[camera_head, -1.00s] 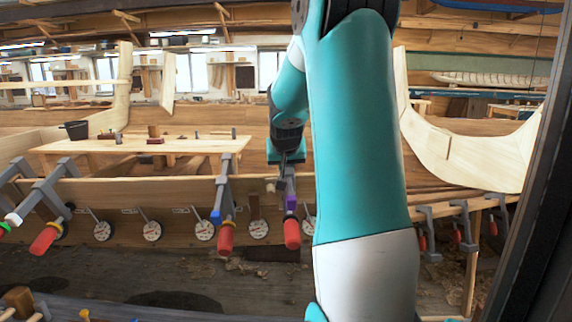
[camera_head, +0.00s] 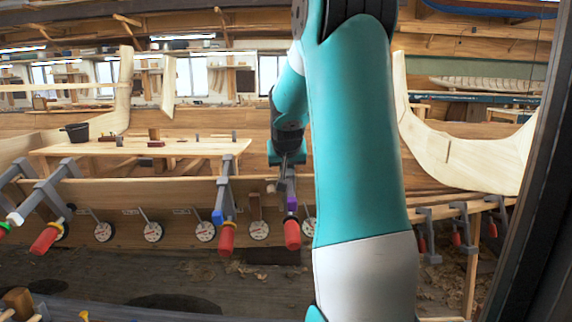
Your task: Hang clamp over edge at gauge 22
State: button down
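My gripper (camera_head: 288,166) is at the plank's top edge, just left of my upper arm. It is small here and partly merges with a grey clamp (camera_head: 291,188), so I cannot tell whether its fingers grip the clamp. This clamp has a purple tip and a red handle hanging down in front of the plank (camera_head: 180,191). Several round white gauges line the plank's lower part. One gauge (camera_head: 258,230) is left of the purple-tipped clamp; another (camera_head: 309,227) is right of it, partly hidden by my arm. Gauge numbers are too small to read.
A blue-tipped clamp (camera_head: 226,212) hangs on the edge to the left. Another grey clamp with a red handle (camera_head: 45,238) is farther left. Several clamps (camera_head: 461,224) hang at the right. A workbench (camera_head: 190,148) stands behind the plank. A dark post borders the right side.

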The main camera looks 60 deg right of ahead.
jog(key=shift+s+a+f, duration=0.15)
jog(key=shift+s+f, duration=0.05)
jog(key=shift+f, duration=0.85)
jog(key=c, duration=1.1)
grip_release()
jog(key=shift+o, duration=0.3)
jog(key=shift+f, duration=0.1)
jog(key=shift+a+r+p, duration=0.15)
jog(key=shift+r+p, duration=0.15)
jog(key=shift+r, duration=0.1)
jog(key=p+v, duration=0.1)
jog(key=v, duration=0.1)
jog(key=p+v, duration=0.1)
jog(key=v, duration=0.2)
jog(key=d+r+p+v, duration=0.1)
jog(key=v, duration=0.1)
jog(key=shift+a+r, duration=0.25)
jog(key=shift+r, duration=0.05)
jog(key=shift+s+a+r+p, duration=0.1)
jog(key=shift+a+r+p, duration=0.05)
jog(key=shift+r+p, duration=0.15)
jog(key=shift+s, duration=0.1)
